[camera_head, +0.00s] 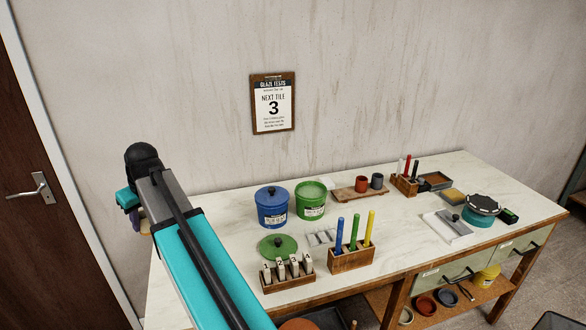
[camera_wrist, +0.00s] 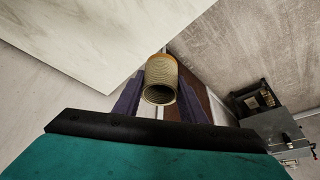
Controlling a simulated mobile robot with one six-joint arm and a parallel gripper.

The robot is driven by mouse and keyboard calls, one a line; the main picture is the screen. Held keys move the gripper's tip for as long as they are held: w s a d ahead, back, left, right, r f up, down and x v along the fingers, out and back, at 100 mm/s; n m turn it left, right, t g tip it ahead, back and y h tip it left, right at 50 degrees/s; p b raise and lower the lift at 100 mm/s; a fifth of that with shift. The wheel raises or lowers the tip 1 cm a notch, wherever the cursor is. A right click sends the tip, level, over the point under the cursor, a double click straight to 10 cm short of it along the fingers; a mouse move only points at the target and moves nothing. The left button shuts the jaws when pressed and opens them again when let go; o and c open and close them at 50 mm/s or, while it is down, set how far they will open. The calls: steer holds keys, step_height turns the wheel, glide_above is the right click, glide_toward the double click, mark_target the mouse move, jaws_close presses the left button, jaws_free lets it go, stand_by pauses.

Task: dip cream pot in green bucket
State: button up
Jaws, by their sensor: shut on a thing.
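My gripper (camera_wrist: 160,98) is shut on the cream pot (camera_wrist: 161,76), a small tan, ribbed cylinder with an orange-brown band at its far end and a dark opening facing the camera. In the head view the gripper is mostly hidden behind my arm at the left, and only a little of the pot shows. The pot is off the table's left end, in front of the wall. The green bucket (camera_head: 310,204) stands open on the table, well to the right of my gripper, with green inside. A green lid (camera_head: 278,245) with a dark knob lies in front of the buckets.
A lidded blue bucket (camera_head: 272,208) stands close left of the green one. A rack of tiles (camera_head: 287,278) and a wooden block (camera_head: 351,260) with coloured sticks stand in front. A board with small cups (camera_head: 361,186) is at the right. A wall sign (camera_head: 273,103) reads "next tile 3".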

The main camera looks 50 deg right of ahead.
steer(key=s+d+p, duration=0.1)
steer(key=s+d, duration=0.3)
steer(key=d, duration=1)
steer(key=s+d+p, duration=0.1)
steer(key=s+d, duration=0.4)
steer(key=d, duration=0.9)
steer(key=s+d+p, duration=0.2)
steer(key=s+d, duration=0.3)
steer(key=d, duration=1)
steer(key=shift+d+f, duration=0.1)
steer(key=s+d+p, duration=0.1)
steer(key=s+d, duration=0.8)
steer(key=d, duration=0.1)
steer(key=shift+f, duration=0.2)
steer(key=shift+f, duration=0.15)
steer(key=shift+f+b, duration=1.9)
steer(key=shift+f, duration=2.1)
